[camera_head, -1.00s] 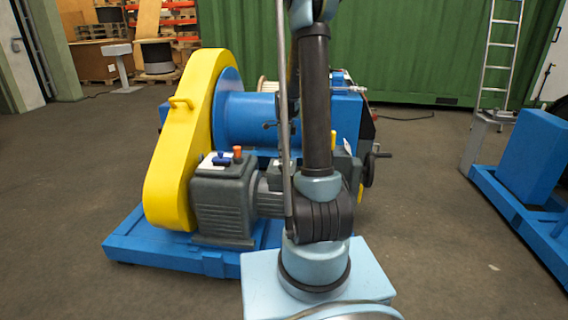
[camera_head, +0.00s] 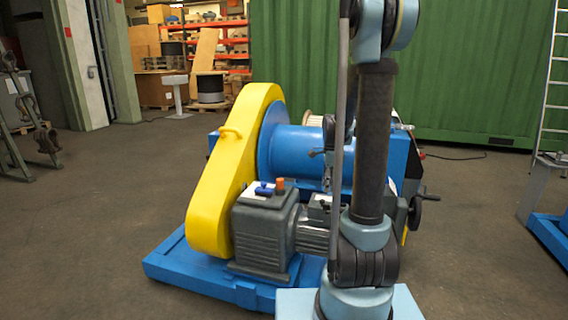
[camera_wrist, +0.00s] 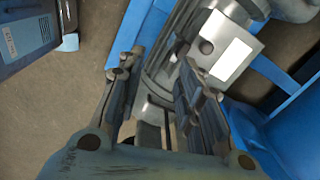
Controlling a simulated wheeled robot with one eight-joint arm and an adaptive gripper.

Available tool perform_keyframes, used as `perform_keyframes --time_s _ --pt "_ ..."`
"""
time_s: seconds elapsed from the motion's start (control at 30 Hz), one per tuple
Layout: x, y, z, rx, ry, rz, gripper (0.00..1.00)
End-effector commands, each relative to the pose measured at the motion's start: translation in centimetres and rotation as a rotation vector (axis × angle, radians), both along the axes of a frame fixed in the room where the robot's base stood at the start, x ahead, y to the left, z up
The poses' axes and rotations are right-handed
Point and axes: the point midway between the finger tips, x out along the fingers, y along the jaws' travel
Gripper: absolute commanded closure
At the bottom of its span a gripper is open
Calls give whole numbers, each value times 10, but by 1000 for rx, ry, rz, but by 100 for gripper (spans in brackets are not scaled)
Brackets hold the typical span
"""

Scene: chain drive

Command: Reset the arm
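My arm stands upright in front of the drive machine in the head view. My gripper shows in the wrist view (camera_wrist: 158,78) with its two dark fingers apart and nothing visible between the tips. Behind the fingers lies a grey cylindrical part, probably the motor (camera_head: 313,236), with a light box (camera_wrist: 222,50) beside it. The machine has a yellow guard (camera_head: 215,185), a blue drum (camera_head: 290,150) and a grey gearbox (camera_head: 262,235) on a blue base (camera_head: 190,268). In the head view my arm hides part of the machine, and the gripper is hard to make out.
A dark handwheel (camera_head: 418,208) sticks out at the machine's right. A blue frame (camera_head: 548,228) and a ladder (camera_head: 552,90) stand at far right. A green wall (camera_head: 460,80) closes the back. Open floor (camera_head: 90,190) lies to the left.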

Motion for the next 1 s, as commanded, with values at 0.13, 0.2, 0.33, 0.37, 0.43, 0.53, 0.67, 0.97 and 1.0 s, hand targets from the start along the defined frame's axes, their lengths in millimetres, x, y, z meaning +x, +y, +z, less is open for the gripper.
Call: perform_keyframes --time_s 0.13,0.2,0.33,0.37,0.43,0.53,0.67,0.97,1.0 --pt "-33 3 19 -6 -15 149 67" --pt "-48 4 27 -9 -22 221 67" --pt "-75 7 38 -18 -35 353 67" --pt "-82 7 40 -20 -37 383 67" --pt "-97 8 45 -25 -44 455 67" --pt "-118 10 49 -33 -54 555 67" --pt "-145 12 53 -45 -66 687 67" --pt "-207 15 51 -80 -90 988 67" --pt "-214 15 50 -85 -93 1029 67"
